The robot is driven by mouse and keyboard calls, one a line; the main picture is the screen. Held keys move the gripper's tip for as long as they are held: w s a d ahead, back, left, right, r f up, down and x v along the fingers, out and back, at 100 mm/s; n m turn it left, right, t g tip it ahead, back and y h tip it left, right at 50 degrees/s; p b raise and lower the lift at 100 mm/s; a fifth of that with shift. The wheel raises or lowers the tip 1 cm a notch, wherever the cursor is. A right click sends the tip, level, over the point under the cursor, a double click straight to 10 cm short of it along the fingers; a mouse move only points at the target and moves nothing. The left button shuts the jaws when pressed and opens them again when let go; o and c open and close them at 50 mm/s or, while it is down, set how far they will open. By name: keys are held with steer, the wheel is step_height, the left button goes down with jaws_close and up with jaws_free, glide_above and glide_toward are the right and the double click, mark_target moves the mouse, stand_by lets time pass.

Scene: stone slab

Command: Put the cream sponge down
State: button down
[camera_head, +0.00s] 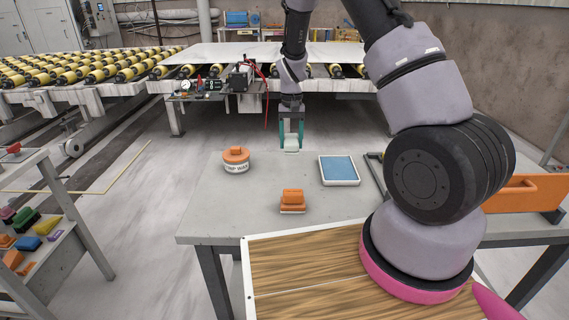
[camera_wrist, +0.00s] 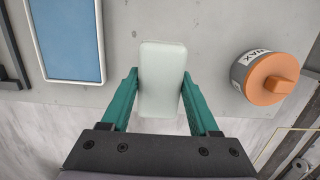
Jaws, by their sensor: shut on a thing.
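My gripper (camera_head: 291,139) is at the far edge of the grey stone slab (camera_head: 222,210), shut on the cream sponge (camera_head: 291,150). In the wrist view the sponge (camera_wrist: 162,78) is a pale rounded block between the two green fingers of my gripper (camera_wrist: 162,100). Its far part extends over the slab, and the floor shows below the near part of the view. I cannot tell whether the sponge touches the slab or hangs just above it.
A wax tin with an orange lid (camera_head: 236,160) stands left of the gripper. A white tray with a blue inside (camera_head: 339,170) lies to the right. A rack with coloured blocks (camera_head: 45,226) stands at left.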

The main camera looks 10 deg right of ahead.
mark_target(291, 168)
step_height(291, 168, down, 7)
steer(key=shift+f, duration=0.2)
steer(key=shift+f, duration=0.15)
steer(key=shift+c, duration=0.7)
jaws_free()
